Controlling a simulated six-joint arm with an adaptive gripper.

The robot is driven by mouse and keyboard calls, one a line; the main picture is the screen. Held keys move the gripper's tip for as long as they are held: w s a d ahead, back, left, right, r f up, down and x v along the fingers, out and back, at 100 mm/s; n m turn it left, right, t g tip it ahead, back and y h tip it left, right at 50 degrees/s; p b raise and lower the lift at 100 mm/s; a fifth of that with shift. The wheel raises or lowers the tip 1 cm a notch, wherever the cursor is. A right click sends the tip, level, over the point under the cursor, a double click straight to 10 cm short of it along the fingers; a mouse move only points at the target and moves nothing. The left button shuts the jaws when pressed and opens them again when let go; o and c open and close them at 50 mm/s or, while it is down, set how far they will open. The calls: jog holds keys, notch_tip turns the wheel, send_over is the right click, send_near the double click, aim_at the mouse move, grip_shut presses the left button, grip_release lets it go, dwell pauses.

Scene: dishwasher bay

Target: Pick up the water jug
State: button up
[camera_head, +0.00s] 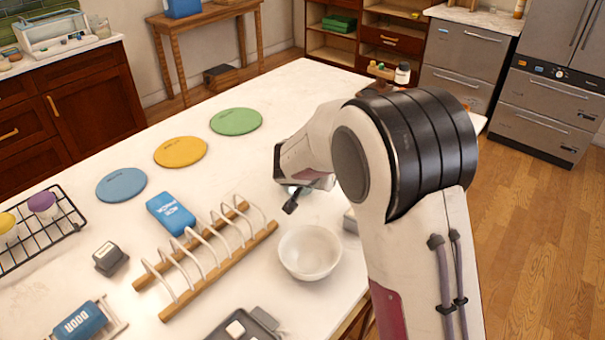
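I cannot make out a water jug for certain. A small pale bluish piece of something (293,189) shows just under my gripper (294,198), mostly hidden by the gripper and wrist. I cannot tell whether it is part of a jug. My gripper is low over the middle of the white table (300,90), behind the white bowl (309,252). One dark fingertip shows, and the rest is hidden behind my arm, so its opening does not show.
A wooden dish rack (205,255) stands left of the bowl. A blue box (171,213) lies behind the rack. Blue (121,185), yellow (180,152) and green (236,121) discs lie farther back. A dark tray (243,326) is at the front. The table's far middle is clear.

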grip_shut()
jog(key=shift+r, duration=0.25)
jog(key=shift+r, duration=4.75)
